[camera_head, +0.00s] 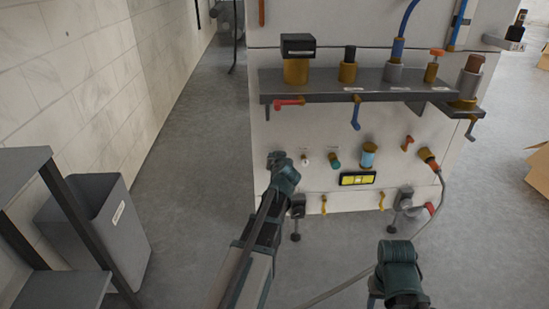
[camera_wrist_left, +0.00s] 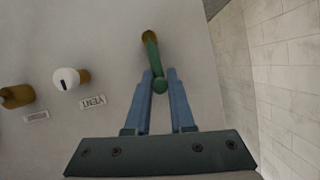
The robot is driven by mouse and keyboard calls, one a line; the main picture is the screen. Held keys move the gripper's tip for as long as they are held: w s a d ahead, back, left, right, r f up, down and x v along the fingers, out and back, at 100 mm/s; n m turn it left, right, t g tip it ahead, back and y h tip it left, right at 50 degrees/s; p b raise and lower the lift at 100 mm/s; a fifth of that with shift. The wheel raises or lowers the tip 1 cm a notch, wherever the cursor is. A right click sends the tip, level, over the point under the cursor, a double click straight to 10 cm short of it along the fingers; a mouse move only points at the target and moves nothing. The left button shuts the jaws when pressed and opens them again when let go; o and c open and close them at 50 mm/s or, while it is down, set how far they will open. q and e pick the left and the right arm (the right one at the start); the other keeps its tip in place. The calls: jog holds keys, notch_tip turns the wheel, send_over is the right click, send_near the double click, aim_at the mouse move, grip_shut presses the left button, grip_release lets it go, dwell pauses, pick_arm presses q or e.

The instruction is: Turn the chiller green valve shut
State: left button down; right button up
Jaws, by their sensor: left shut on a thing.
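The green valve (camera_wrist_left: 151,52) is a green lever on a brass stem on the pale panel, seen in the left wrist view. Its lever points down the picture, tilted slightly, with a rounded end. My left gripper (camera_wrist_left: 159,74) is shut on this lever, its blue fingers on either side. In the head view my left gripper (camera_head: 277,160) is against the left part of the panel front and hides the valve. My right arm shows at the lower right of the head view, but its fingers are not seen.
A white knob (camera_wrist_left: 67,78) beside a VENT label (camera_wrist_left: 92,102) is left of the lever. A shelf (camera_head: 345,85) with fittings and a red lever (camera_head: 289,102) juts out above. A grey bin (camera_head: 95,225) stands at left. A cable hangs across the lower right.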

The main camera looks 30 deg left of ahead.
pick_arm(q)
jog(key=shift+s, duration=0.1)
jog(key=c, duration=0.8)
grip_release()
jog(key=p+v, duration=0.5)
jog(key=v, duration=0.8)
jog(key=shift+s+d+r, duration=0.1)
jog(key=shift+s+d, duration=0.05)
jog(key=shift+s, duration=0.15)
